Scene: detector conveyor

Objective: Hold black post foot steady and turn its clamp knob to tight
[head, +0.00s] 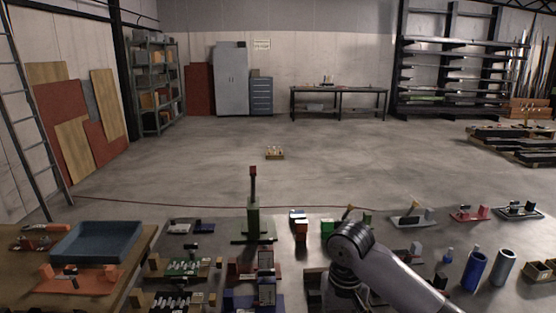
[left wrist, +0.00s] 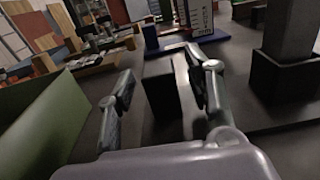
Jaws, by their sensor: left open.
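In the left wrist view my left gripper (left wrist: 160,68) is open. A dark upright block (left wrist: 162,98) stands between and beyond its fingers; I cannot tell whether they touch it. To the right, a black square foot (left wrist: 286,76) holds a thick grey post (left wrist: 286,30) on a dark flat plate; this looks like the black post foot. No clamp knob can be made out on it. In the head view I cannot clearly pick out the black foot. My right gripper is not in view.
A green post with a red top (head: 253,190) stands among several small parts. A blue tray (head: 97,242) sits on the left table. Blue and grey cylinders (head: 473,270) stand at the right. In the left wrist view a green panel (left wrist: 40,125) is close at the left.

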